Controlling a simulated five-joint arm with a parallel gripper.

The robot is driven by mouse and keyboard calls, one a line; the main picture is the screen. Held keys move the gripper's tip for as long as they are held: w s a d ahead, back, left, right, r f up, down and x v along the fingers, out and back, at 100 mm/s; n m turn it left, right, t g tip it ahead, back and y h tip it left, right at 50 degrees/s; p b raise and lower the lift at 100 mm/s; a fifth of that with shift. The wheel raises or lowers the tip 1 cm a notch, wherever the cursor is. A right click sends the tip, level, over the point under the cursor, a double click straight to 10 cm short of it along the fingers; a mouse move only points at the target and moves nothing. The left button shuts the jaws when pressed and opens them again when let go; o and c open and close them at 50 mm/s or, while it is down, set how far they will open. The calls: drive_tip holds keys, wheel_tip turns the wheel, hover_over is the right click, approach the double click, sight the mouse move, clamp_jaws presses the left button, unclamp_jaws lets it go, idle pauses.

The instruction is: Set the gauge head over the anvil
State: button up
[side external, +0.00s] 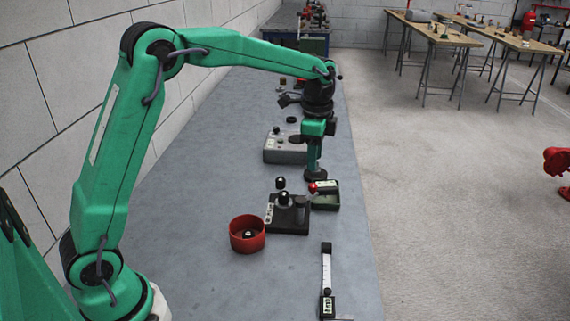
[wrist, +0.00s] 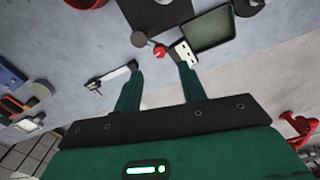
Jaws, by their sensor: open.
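A black block with a white label (side external: 287,213) sits on the bench, with black knobs and a short post on top. I cannot tell for sure which parts are the gauge head and the anvil. A small red ball (side external: 313,187) shows to its right; in the wrist view the red ball (wrist: 160,52) is beyond and between my fingertips. A black round knob (wrist: 138,66) shows by the left fingertip. My gripper (wrist: 161,66) is open, with nothing seen held between its fingers. In the side view it hangs over the bench's right half, its fingertips hard to make out.
A green tray (side external: 325,195) lies right of the block, near the bench edge. A red bowl (side external: 247,233) stands left of the block, a caliper (side external: 327,275) in front. A grey box (side external: 285,147) is behind. The bench's left front is clear.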

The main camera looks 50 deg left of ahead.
sight(313, 185)
drive_tip(key=shift+f, duration=3.85)
drive_tip(key=shift+c, duration=0.4)
clamp_jaws()
